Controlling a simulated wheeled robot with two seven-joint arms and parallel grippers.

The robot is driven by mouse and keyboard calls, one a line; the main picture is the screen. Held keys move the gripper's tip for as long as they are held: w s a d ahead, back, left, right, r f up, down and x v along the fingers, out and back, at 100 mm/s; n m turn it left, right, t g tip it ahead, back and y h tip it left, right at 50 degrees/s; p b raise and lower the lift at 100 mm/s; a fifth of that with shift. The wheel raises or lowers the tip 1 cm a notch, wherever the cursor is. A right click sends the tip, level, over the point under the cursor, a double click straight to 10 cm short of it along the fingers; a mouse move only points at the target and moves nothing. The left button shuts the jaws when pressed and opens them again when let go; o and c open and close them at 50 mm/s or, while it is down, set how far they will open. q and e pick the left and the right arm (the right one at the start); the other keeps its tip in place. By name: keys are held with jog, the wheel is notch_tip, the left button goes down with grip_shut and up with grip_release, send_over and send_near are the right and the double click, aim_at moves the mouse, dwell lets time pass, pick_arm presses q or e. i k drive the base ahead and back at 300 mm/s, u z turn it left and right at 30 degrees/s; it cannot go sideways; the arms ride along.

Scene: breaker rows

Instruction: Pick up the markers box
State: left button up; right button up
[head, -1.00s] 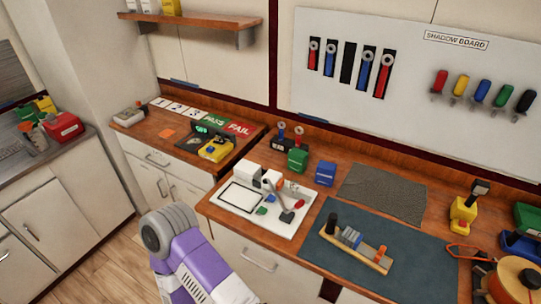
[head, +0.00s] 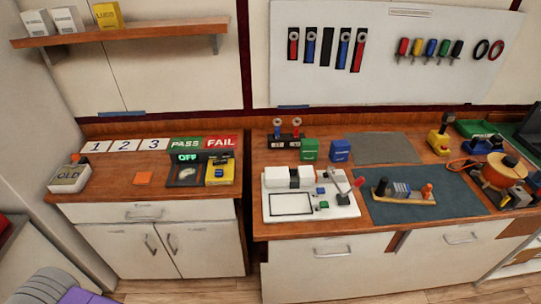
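The markers box cannot be singled out for certain by its label. Two white boxes stand on the wooden wall shelf (head: 150,35) at the upper left: one white box (head: 36,23) at the far left and another white box (head: 66,19) beside it. A yellow box (head: 107,15), whose label seems to read LUGS, stands to their right. The print on the white boxes is too small to read surely. Neither gripper shows. Only a purple and grey part of my arm is at the lower left corner.
Below the shelf, a wooden counter (head: 120,180) holds a grey OLD bin (head: 70,178), number cards and PASS and FAIL cards. A tester (head: 185,172) sits there too. The right counter holds a white board (head: 345,208), green box (head: 310,149), blue box (head: 340,150) and dark mat (head: 450,205).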

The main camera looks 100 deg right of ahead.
aim_at(309, 148)
jog(key=i, duration=0.55)
jog(key=z, duration=2.8)
